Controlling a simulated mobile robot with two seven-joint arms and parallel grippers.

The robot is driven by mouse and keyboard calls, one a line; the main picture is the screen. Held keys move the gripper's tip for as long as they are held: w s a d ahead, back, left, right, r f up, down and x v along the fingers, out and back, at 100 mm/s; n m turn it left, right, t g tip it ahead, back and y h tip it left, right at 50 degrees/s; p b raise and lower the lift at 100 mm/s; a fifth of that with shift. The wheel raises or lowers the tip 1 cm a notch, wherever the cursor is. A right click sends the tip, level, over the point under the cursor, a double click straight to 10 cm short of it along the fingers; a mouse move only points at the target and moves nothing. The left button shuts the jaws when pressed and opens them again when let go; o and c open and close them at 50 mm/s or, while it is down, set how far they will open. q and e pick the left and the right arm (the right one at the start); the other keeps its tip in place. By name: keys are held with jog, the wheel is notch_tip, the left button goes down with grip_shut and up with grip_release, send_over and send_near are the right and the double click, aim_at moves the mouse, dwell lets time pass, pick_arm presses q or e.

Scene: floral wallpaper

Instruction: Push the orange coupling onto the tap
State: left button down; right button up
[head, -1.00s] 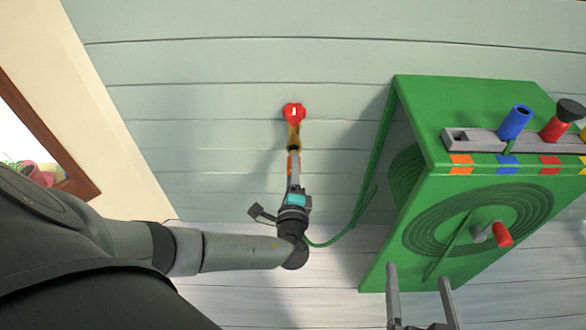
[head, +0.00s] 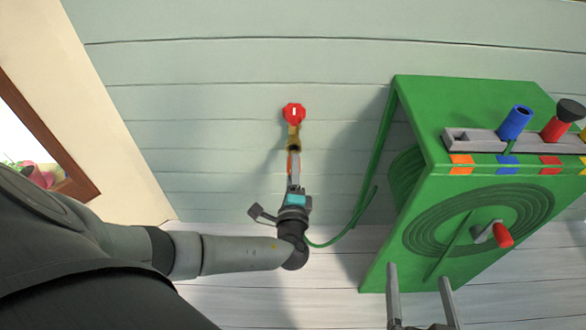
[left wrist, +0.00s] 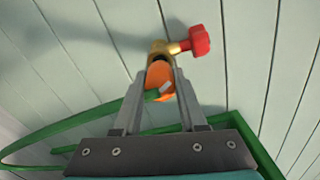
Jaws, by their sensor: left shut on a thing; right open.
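The brass tap (head: 293,137) with its red handle (head: 293,114) is fixed to the pale plank wall, and it also shows in the left wrist view (left wrist: 165,48). My left gripper (left wrist: 160,80) is shut on the orange coupling (left wrist: 158,78), which sits right in front of the tap's outlet. The coupling appears to touch the outlet, but I cannot tell whether it is seated on it. In the head view only a sliver of orange (head: 290,165) shows beside the fingers. My right gripper (head: 419,270) is open and empty at the bottom, before the green reel box.
A green hose (head: 350,225) runs from the coupling area to the green reel box (head: 415,190) on the right. A red-handled crank (head: 502,235) sticks out in front.

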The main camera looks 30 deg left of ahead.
pick_arm(q)
jog(key=shift+b+x, duration=0.6)
jog(key=shift+x, duration=0.95)
jog(key=shift+c, duration=1.9)
grip_release()
jog(key=p+v, duration=0.5)
jog(key=v, duration=1)
jog(key=shift+s, duration=0.15)
jog(key=shift+f, duration=0.1)
